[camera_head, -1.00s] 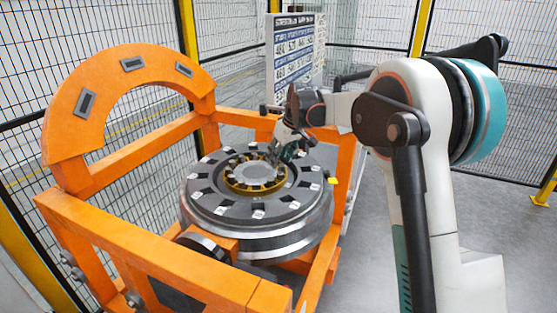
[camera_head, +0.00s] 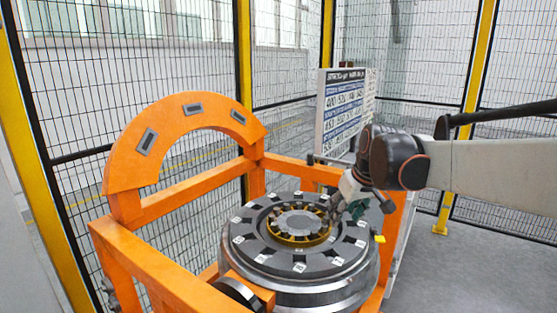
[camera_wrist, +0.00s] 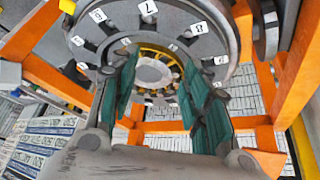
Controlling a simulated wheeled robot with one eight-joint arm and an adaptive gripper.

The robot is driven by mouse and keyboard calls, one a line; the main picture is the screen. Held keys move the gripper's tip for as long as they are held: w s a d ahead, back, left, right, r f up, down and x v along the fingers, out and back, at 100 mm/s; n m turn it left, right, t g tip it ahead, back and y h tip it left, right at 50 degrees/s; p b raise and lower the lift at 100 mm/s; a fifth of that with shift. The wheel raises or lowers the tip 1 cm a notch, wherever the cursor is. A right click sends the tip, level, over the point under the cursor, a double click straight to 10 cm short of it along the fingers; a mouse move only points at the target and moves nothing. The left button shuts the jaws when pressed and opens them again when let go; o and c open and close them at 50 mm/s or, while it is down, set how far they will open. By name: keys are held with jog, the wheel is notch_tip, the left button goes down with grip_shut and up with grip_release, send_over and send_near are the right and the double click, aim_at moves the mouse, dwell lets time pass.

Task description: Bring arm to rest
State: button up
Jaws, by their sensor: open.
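My gripper (camera_head: 350,207) is over the right side of the wheelset disc (camera_head: 262,262) in the head view. In the wrist view my gripper (camera_wrist: 158,95) shows its two green-padded fingers spread apart, with nothing between them. Beyond the fingertips is the disc's hub with a yellow ring (camera_wrist: 150,52). The dark disc has slots around its rim with white numbered tags. My arm comes in from the right in the head view. Whether the fingertips touch the disc cannot be told.
An orange gantry frame (camera_head: 165,185) with a raised arch (camera_head: 190,108) surrounds the disc. A board with numbers (camera_head: 346,110) stands behind it. Black mesh fencing with yellow posts (camera_head: 481,60) encloses the area. Grey floor is clear at the right.

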jog(key=s+d+f+m, duration=0.1)
jog(key=s+f, duration=0.1)
jog(key=s, duration=0.7)
jog(key=s+f+m+t+h+b, duration=0.1)
jog(key=s+f, duration=0.2)
jog(key=s, duration=0.7)
jog(key=s+d+f+m+t, duration=0.1)
jog(key=s+f, duration=0.2)
jog(key=s, duration=0.7)
jog(key=shift+s+d+m, duration=0.2)
jog(key=shift+d+m, duration=0.1)
jog(key=shift+d, duration=0.05)
